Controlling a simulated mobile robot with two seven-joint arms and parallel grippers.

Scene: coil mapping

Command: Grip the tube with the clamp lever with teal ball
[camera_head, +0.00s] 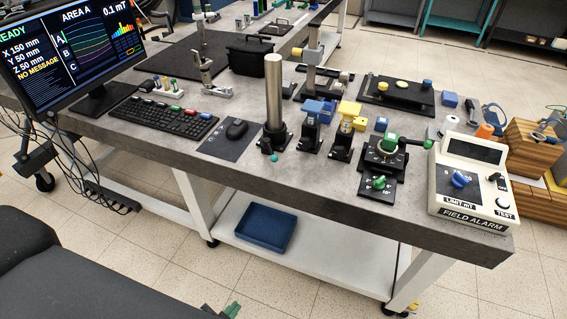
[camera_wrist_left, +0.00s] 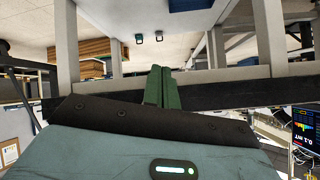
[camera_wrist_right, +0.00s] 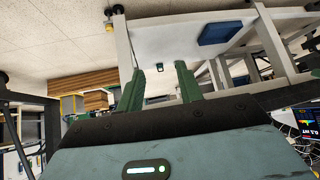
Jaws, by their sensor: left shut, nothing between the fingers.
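The tube (camera_head: 273,88) is a tall silver cylinder standing upright in a black clamp base (camera_head: 274,137) on the grey bench. A small teal ball (camera_head: 274,158), the clamp lever's end, shows low at the front of that base; the lever itself is hard to make out. My left gripper (camera_head: 231,309) shows as green fingertips at the bottom edge of the head view, well in front of and below the bench top. In the left wrist view its fingers (camera_wrist_left: 161,88) are together and empty. My right gripper (camera_wrist_right: 160,82) is open and empty in the right wrist view.
A mouse (camera_head: 236,129) and keyboard (camera_head: 163,117) lie left of the tube. Blue and yellow fixtures (camera_head: 349,112), a green-knobbed stage (camera_head: 388,145) and the field alarm box (camera_head: 470,185) stand to its right. A blue tray (camera_head: 266,228) lies on the lower shelf.

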